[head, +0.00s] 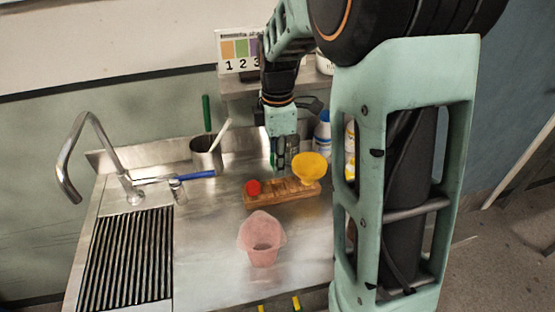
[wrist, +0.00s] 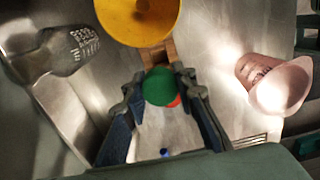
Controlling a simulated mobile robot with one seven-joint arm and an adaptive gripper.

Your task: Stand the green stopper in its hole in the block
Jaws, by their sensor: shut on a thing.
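The green stopper (wrist: 160,87) is between the fingertips of my gripper (wrist: 158,92) in the wrist view, and the jaws are shut on it. In the head view my gripper (head: 282,158) points down over or just behind the wooden block (head: 285,193); I cannot tell the exact height. The block also shows in the wrist view (wrist: 153,57), partly hidden by the stopper. A red stopper (head: 253,187) stands at the block's left end, and a yellow funnel-like piece (head: 311,167) is at its right end. The green stopper's hole is not visible.
A pink beaker (head: 263,240) stands in front of the block. Bottles (head: 323,135) stand behind right. The steel counter left of the beaker is clear.

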